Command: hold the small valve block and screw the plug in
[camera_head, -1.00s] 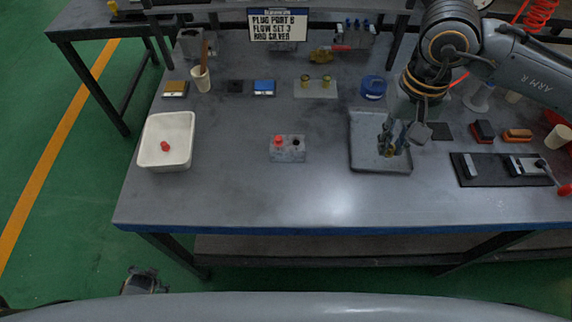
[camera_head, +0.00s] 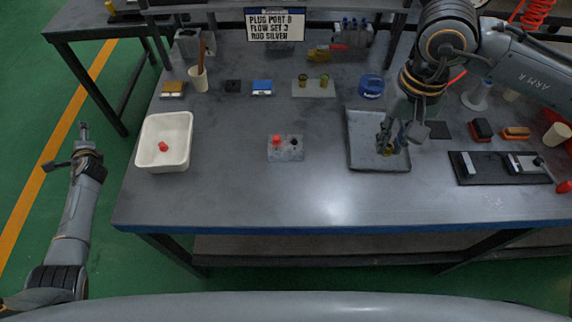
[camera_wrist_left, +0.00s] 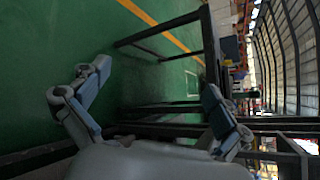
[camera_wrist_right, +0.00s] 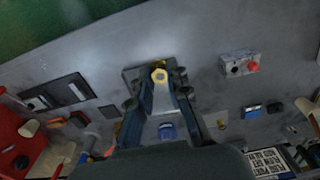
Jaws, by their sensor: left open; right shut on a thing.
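The small valve block (camera_head: 285,147) is a grey block on the middle of the table, with a red plug (camera_head: 277,140) at its left and a dark open hole at its right. It also shows in the right wrist view (camera_wrist_right: 236,66). My right gripper (camera_head: 385,150) is over the grey tray (camera_head: 352,163), shut on a brass plug (camera_wrist_right: 159,75) that shows yellow between its fingertips. My left gripper (camera_head: 84,136) is off the table's left side, above the green floor. Its fingers are wide apart and empty in the left wrist view (camera_wrist_left: 150,85).
A white bin (camera_head: 148,161) with a red cap stands at the table's left. A plate (camera_head: 314,90) with two brass pieces, a blue jar (camera_head: 371,86) and a cup (camera_head: 198,79) stand behind. A dark mat (camera_head: 466,178) lies right. The table's front middle is clear.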

